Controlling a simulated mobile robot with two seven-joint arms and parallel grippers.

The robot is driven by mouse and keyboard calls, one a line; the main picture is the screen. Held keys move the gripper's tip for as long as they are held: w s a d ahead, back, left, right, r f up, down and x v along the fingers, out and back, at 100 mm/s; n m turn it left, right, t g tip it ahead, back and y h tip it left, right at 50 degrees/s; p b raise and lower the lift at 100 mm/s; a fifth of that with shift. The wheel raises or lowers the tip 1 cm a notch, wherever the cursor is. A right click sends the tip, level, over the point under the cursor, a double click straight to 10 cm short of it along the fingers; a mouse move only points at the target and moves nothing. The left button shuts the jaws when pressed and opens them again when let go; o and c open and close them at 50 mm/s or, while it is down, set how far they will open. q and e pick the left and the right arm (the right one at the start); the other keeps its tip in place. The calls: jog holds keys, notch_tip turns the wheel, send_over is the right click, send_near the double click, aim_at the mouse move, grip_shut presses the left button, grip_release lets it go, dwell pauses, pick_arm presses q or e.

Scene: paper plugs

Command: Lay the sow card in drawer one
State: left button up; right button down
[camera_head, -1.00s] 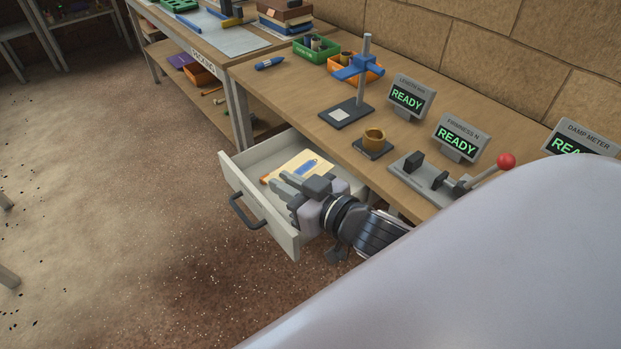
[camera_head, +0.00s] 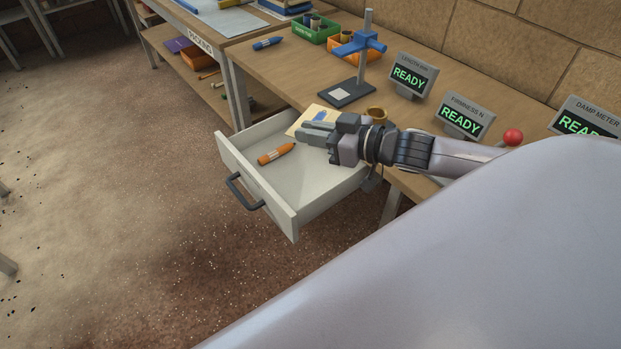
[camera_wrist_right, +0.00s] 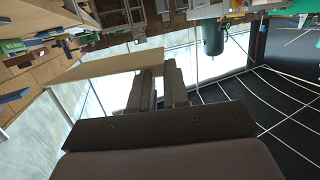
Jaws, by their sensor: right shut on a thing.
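The card (camera_head: 304,121) is cream with a blue shape on it, partly hidden by my right gripper (camera_head: 316,133). The gripper is shut on it, over the back of the open pale drawer (camera_head: 265,201). Whether the card touches the drawer or table edge cannot be told. In the right wrist view the card (camera_wrist_right: 105,68) shows as a tan sheet reaching out from the fingers (camera_wrist_right: 158,82). I cannot read any writing on it or on the drawer. My left gripper is not in view.
An orange plug (camera_head: 276,153) lies in the drawer; the floor around it there is bare. On the table above stand a small brass cup (camera_head: 377,114), a stand with a blue clamp (camera_head: 359,45), and several display boxes. A dark handle (camera_head: 243,194) juts from the drawer front.

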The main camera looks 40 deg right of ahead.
jog(key=shift+f+b, duration=1.15)
jog(key=shift+f, duration=6.7)
jog(key=shift+f, duration=0.15)
jog(key=c, duration=1.1)
grip_release()
